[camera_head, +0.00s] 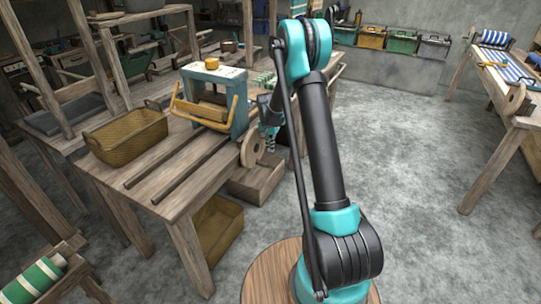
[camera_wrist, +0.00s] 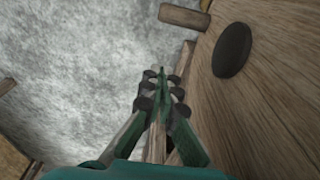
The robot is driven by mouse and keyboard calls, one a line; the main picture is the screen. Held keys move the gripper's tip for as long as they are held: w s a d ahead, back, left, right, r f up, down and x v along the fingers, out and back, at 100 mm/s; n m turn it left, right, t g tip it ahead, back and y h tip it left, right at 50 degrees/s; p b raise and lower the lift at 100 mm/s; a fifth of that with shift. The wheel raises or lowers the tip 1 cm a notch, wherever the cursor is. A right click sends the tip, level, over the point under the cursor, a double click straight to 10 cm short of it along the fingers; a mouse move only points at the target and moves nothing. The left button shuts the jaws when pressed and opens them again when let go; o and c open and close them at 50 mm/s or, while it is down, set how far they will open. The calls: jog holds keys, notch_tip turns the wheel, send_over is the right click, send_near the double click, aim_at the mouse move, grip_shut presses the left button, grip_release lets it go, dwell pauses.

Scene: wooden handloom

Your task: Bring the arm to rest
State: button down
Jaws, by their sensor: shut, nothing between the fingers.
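My arm rises in the middle of the head view, bends at the top and reaches down behind itself beside the left wooden table (camera_head: 152,188). My gripper (camera_wrist: 160,84) shows in the wrist view with its fingers together and nothing between them. In the head view the gripper (camera_head: 268,138) is small and partly hidden by the arm, close to a round wooden disc (camera_head: 252,148) at the table's right end. I cannot tell whether it touches anything.
A teal-framed press (camera_head: 236,112) and a woven basket (camera_head: 128,136) stand on the left table. A wooden box (camera_head: 258,182) sits below its right end. In the wrist view, a wooden surface with a dark disc (camera_wrist: 232,50) lies close right. Grey floor (camera_head: 420,165) is clear at right.

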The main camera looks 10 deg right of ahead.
jog(key=s+d+r+n+t, duration=0.1)
jog(key=s+d+r+n, duration=0.1)
jog(key=s+r, duration=0.65)
jog(key=s+d+r+n+t, duration=0.15)
jog(key=s+r, duration=0.35)
jog(key=s, duration=0.6)
jog(key=s+d+f+n+y, duration=0.1)
jog(key=s+f+n, duration=0.1)
jog(key=s, duration=1.8)
jog(key=shift+s+f+n, duration=0.15)
jog(key=shift+s+n, duration=0.15)
jog(key=shift+n, duration=0.55)
jog(key=shift+d+t, duration=0.1)
jog(key=shift+t, duration=0.15)
